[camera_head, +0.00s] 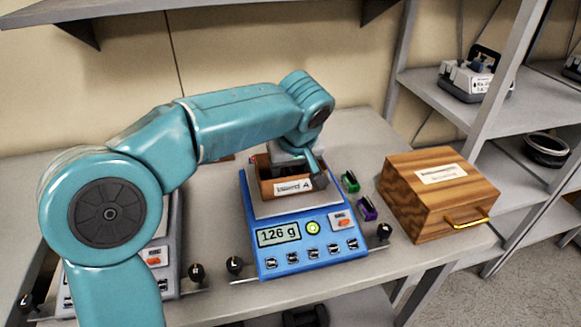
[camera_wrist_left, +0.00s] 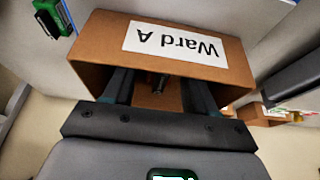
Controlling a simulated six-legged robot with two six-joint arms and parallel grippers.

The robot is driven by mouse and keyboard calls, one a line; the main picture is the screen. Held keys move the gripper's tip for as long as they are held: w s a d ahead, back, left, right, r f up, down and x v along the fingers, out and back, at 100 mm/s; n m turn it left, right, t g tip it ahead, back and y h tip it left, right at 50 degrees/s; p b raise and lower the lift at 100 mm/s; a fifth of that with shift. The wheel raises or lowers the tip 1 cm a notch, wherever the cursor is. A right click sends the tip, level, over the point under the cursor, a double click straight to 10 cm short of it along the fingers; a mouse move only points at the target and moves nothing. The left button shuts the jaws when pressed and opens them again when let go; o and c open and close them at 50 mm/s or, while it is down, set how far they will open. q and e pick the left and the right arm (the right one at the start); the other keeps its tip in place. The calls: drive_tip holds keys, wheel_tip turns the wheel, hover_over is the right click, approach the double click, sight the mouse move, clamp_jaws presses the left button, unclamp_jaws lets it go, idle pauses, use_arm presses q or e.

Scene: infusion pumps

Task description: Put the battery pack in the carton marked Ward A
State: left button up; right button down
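The brown carton (camera_head: 264,187) with the white "Ward A" label stands on the plate of the blue scale (camera_head: 290,253). In the left wrist view the carton (camera_wrist_left: 95,52) fills the upper middle, its label upside down. My left gripper (camera_head: 287,170) points down into the carton's opening. In the wrist view its two fingers (camera_wrist_left: 158,90) stand well apart, with a small dark item (camera_wrist_left: 158,82) deep between them. I cannot tell whether this item is the battery pack; no battery pack is clearly recognisable. My right gripper is not in view.
The scale reads 126 g. A green item (camera_head: 350,181) and a purple item (camera_head: 367,209) lie right of it. A wooden box (camera_head: 426,198) with a brass handle stands further right. Another scale (camera_head: 165,263) is partly hidden behind my left arm. A shelf overhangs the back.

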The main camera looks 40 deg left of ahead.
use_arm(q)
drive_tip(key=shift+d+r, duration=0.1)
drive_tip(key=shift+r, duration=0.4)
drive_tip(key=p+v, duration=0.2)
drive_tip(key=v, duration=0.8)
drive_tip(key=shift+r+p, duration=0.15)
drive_tip(key=shift+p, duration=0.15)
drive_tip(key=shift+s+d+r, duration=0.15)
drive_tip(key=shift+d+r, duration=0.05)
drive_tip(key=shift+r, duration=0.25)
drive_tip(key=shift+s, duration=0.1)
